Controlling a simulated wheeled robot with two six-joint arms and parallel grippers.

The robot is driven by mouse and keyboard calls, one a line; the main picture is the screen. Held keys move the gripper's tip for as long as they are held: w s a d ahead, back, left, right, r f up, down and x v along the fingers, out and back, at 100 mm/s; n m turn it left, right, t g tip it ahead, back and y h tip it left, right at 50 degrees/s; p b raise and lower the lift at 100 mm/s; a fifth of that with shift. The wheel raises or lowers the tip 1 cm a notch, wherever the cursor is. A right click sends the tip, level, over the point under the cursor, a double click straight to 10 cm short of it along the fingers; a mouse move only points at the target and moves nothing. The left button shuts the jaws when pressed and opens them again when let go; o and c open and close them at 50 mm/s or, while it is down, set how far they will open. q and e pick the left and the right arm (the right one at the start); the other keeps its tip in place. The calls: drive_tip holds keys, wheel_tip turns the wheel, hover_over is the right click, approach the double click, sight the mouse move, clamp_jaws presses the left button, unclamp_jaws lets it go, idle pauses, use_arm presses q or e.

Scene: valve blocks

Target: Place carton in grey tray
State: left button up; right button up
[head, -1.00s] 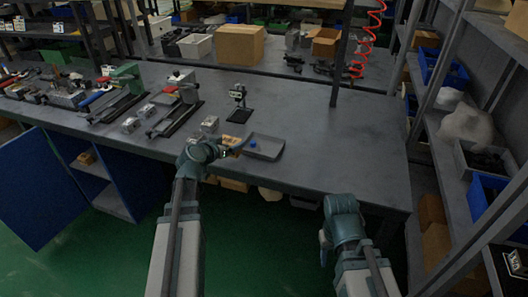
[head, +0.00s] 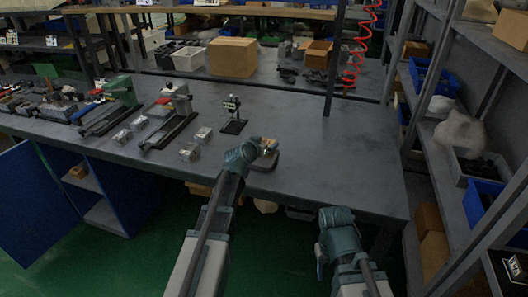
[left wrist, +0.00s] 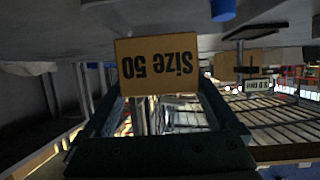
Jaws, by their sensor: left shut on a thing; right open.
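The carton (left wrist: 157,65) is a small tan box marked "Size 50", upside down in the left wrist view. My left gripper (head: 262,150) is shut on it, with a finger on each side.
A small device on a stand (head: 232,115) is behind and left of the tray. Several small metal blocks (head: 189,151) and clamping fixtures stand further left. A blue part (left wrist: 222,9) shows in the left wrist view. The bench right of the tray is clear.

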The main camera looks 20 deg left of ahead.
use_arm(q)
drive_tip(key=shift+f+b, duration=1.7)
drive_tip(key=shift+f, duration=0.05)
drive_tip(key=shift+f, duration=0.15)
drive_tip(key=o, duration=1)
drive_tip(key=shift+o, duration=0.2)
drive_tip(key=shift+r, duration=0.3)
drive_tip(key=p+v, duration=0.4)
drive_tip(key=v, duration=0.8)
drive_tip(key=shift+f+p, duration=0.15)
drive_tip(key=shift+p, duration=0.15)
